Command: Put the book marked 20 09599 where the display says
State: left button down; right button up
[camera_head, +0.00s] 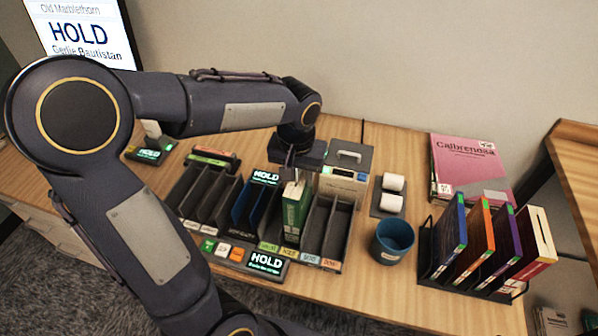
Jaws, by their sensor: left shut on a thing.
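My left gripper (293,166) comes down over the slotted sorter (338,255) and is shut on the top of a green book (292,213). The book stands upright with its lower part among the dark dividers, in a slot right of the blue-sided one. I cannot tell whether it rests on the slot floor, and its number is too small to read. The display (80,35) at the upper left reads "Old Marblethorn", "HOLD" and "Gerlie Bautistan". Small HOLD signs glow behind the sorter (265,177) and in front of it (267,261). My right gripper is not in view.
A black rack (480,287) with several upright books stands at the right. A pink book (465,165) lies behind it. A blue cup (393,240), a holder with white rolls (390,203) and a grey box device (345,172) stand beside the sorter.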

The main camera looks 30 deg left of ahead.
pick_arm(q)
jog(key=shift+f+b, duration=0.5)
jog(key=shift+f, duration=0.05)
dwell(0.4)
jog(key=c, duration=0.9)
grip_release()
jog(key=r, duration=0.5)
jog(key=s+r, duration=0.1)
jog(key=r, duration=0.1)
jog(key=shift+d+r, duration=0.1)
jog(key=shift+r, duration=0.3)
jog(key=s+d+f+t+h, duration=0.2)
jog(key=s, duration=0.6)
jog(key=s+d+f+m+t+h, duration=0.1)
jog(key=s+d+f+t+h, duration=0.1)
jog(key=s, duration=0.5)
jog(key=shift+s, duration=0.4)
